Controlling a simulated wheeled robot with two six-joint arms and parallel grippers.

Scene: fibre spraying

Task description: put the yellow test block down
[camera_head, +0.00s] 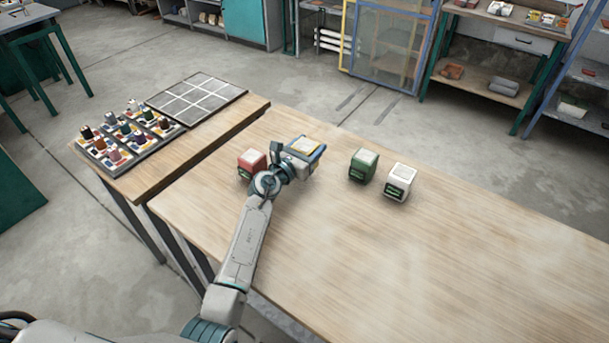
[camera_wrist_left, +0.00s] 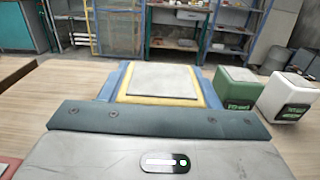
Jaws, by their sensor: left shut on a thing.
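My left gripper (camera_head: 303,150) is shut on the yellow test block (camera_head: 304,144), over the wooden table. In the left wrist view the yellow block (camera_wrist_left: 161,83) shows its yellow top with a pale square, between the blue fingers. Its lower part is hidden, so I cannot tell whether it touches the table. A red block (camera_head: 251,162) stands just left of the gripper. A green block (camera_head: 363,166) and a white block (camera_head: 400,182) stand to the right; both also show in the left wrist view, green (camera_wrist_left: 236,92) and white (camera_wrist_left: 288,97). My right gripper is not in view.
The wooden table (camera_head: 440,270) is clear at the front and right. On the left side table, a rack of small coloured items (camera_head: 127,138) stands beside a grey grid tray (camera_head: 197,97). Shelves (camera_head: 497,60) and a framed screen (camera_head: 388,45) stand behind.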

